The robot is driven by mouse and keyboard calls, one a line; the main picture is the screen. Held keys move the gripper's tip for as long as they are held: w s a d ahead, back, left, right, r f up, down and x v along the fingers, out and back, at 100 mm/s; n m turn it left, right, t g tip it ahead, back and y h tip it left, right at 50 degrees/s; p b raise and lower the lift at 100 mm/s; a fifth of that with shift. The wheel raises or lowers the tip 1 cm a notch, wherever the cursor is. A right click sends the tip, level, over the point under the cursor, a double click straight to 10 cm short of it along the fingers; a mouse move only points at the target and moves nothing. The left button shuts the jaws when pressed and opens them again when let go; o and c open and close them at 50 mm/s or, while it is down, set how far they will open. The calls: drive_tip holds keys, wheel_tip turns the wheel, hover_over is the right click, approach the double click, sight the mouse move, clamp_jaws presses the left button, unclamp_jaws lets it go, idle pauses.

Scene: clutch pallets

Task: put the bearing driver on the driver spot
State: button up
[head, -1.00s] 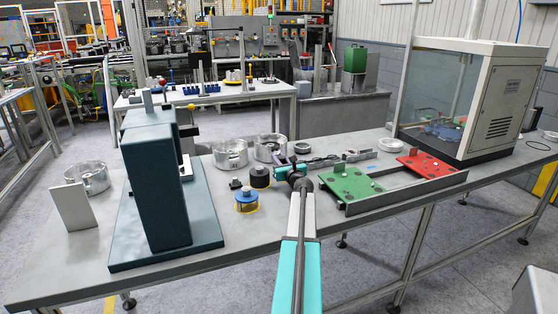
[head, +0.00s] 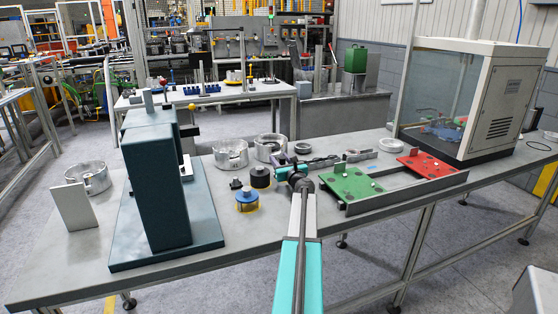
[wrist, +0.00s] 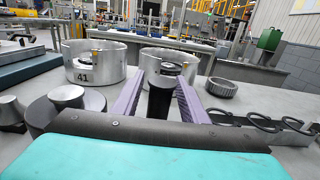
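The bearing driver appears to be the dark upright cylinder with a round metal-edged top (wrist: 160,98) in the wrist view. It stands between the two purple fingers of my gripper (wrist: 161,88), close to both. I cannot tell whether the fingers press on it or whether its foot touches the table. In the head view my gripper (head: 284,162) is low over the middle of the bench, pointing away from me, and my arm largely hides what is between the fingers. I cannot make out a marked driver spot.
A dark knobbed cylinder (head: 260,177) and a blue-topped piece on yellow (head: 246,200) stand left of my gripper. Metal housings (head: 230,154) are behind. A green plate (head: 350,184) and a red plate (head: 432,164) lie right. A blue press (head: 155,185) stands left.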

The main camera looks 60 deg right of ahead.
drive_tip(key=shift+b+v, duration=0.6)
drive_tip(key=shift+v, duration=4.95)
drive_tip(key=shift+s+a, duration=0.1)
drive_tip(key=shift+a, duration=0.05)
drive_tip(key=shift+r, duration=0.1)
